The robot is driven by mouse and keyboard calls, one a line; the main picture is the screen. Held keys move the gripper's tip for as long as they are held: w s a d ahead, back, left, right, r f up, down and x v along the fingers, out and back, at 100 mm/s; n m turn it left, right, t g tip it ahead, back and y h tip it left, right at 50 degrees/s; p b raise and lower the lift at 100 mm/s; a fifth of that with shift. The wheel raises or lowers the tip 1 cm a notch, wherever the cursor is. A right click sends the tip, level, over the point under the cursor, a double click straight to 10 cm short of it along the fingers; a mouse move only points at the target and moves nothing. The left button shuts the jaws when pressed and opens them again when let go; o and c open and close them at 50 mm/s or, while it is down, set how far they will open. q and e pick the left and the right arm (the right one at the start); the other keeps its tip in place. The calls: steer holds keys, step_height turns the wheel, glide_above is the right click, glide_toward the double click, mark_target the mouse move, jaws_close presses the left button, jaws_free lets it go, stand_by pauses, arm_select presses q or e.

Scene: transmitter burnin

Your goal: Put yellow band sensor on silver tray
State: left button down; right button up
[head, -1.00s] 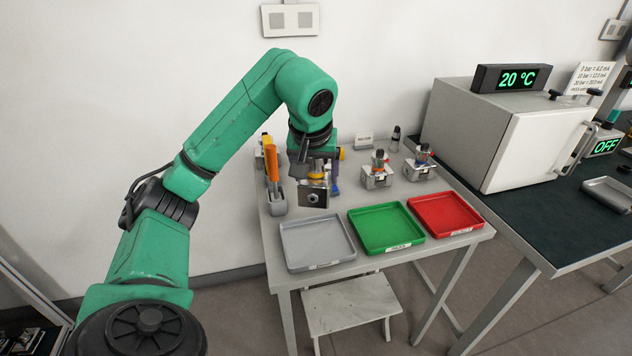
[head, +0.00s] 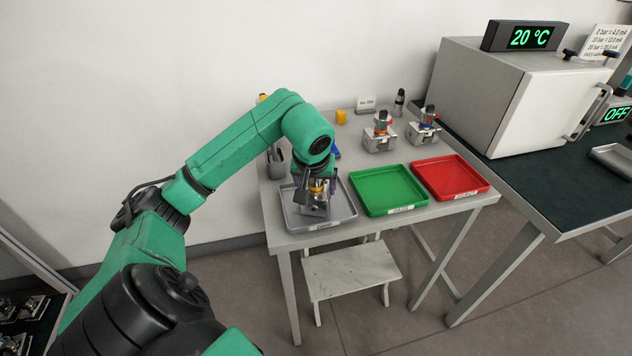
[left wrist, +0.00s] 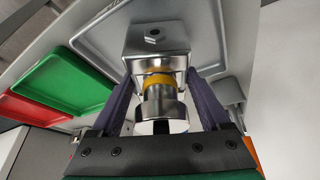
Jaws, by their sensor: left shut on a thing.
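The yellow band sensor (left wrist: 160,92) is a metal body with a yellow ring and a square metal block at one end. It sits between the two fingers of my left gripper (left wrist: 163,110), which is shut on it. In the head view, the sensor (head: 314,208) is over the silver tray (head: 345,214), partly hidden by my left gripper (head: 318,188). The tray also shows in the left wrist view (left wrist: 100,42), behind the sensor's block. I cannot tell whether the block touches the tray floor. My right gripper is not in view.
A green tray (head: 388,190) and a red tray (head: 450,177) lie to the right of the silver one. Two other sensors on metal blocks (head: 379,140) (head: 424,130) stand behind them. A white oven (head: 520,100) stands on the dark bench at right. A step stool (head: 350,272) is below.

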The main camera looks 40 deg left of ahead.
arm_select(q)
jaws_free()
steer(key=shift+r, duration=0.15)
steer(key=p+v, duration=0.1)
steer(key=v, duration=1.1)
steer(key=shift+s+p, duration=0.15)
steer(key=shift+p, duration=0.25)
